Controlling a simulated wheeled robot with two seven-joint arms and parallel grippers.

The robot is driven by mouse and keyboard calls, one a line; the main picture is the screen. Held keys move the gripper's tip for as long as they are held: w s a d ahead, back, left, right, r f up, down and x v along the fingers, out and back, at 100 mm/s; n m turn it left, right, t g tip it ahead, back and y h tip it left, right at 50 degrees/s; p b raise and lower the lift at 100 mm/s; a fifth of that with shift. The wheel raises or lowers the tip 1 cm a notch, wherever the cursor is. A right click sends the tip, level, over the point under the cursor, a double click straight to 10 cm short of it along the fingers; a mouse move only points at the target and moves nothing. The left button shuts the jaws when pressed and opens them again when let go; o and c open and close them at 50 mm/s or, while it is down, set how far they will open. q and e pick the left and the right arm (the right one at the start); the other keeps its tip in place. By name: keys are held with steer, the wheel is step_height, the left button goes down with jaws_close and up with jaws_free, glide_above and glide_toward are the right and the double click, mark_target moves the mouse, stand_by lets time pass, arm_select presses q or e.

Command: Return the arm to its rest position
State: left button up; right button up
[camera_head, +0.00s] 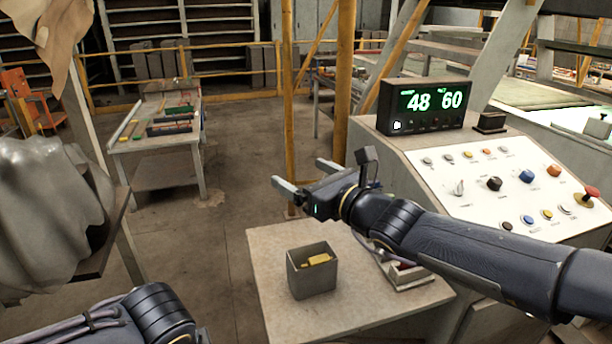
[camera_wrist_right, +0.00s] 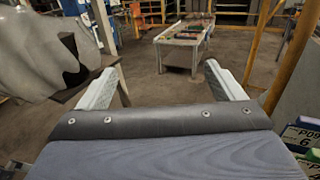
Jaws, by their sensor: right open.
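My right arm (camera_head: 470,245) comes in from the right in the head view, in front of the control panel. My right gripper (camera_head: 303,174) is open and empty, above the far side of the small table. In the right wrist view its two fingers (camera_wrist_right: 165,88) stand wide apart with only floor and a distant bench between them. My left arm (camera_head: 130,318) shows only in part at the lower left of the head view. Its gripper is out of view.
The small table (camera_head: 270,255) bears a grey open box (camera_head: 311,280) with a yellow piece (camera_head: 317,259) in it and a tray (camera_head: 410,277) under my right arm. The control panel (camera_head: 440,185) with a display (camera_head: 420,106) stands close to the right arm. A workbench (camera_head: 150,138) stands farther back.

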steer(key=s+d+f+n+g, duration=0.2)
steer(key=s+d+n, duration=0.3)
steer(key=s+n, duration=0.3)
steer(key=s+d+f+n+g, duration=0.15)
steer(key=s+d+n, duration=0.25)
steer(key=s+n, duration=0.4)
arm_select(q)
steer(key=s+r+n+t+h, duration=0.1)
steer(key=s+n+h, duration=0.4)
steer(key=n, duration=0.9)
steer(key=s+a+t, duration=0.1)
steer(key=s, duration=0.1)
steer(key=shift+s+r, duration=0.15)
steer(key=shift+s, duration=0.15)
arm_select(e)
steer(key=s+d+f+n+g+h, duration=0.4)
steer(key=s+d+f+n+h, duration=0.4)
steer(key=s+f, duration=0.7)
steer(key=d+f+n, duration=0.2)
steer(key=d, duration=0.2)
steer(key=shift+s+d, duration=0.2)
steer(key=shift+d, duration=0.2)
steer(key=shift+c, duration=0.5)
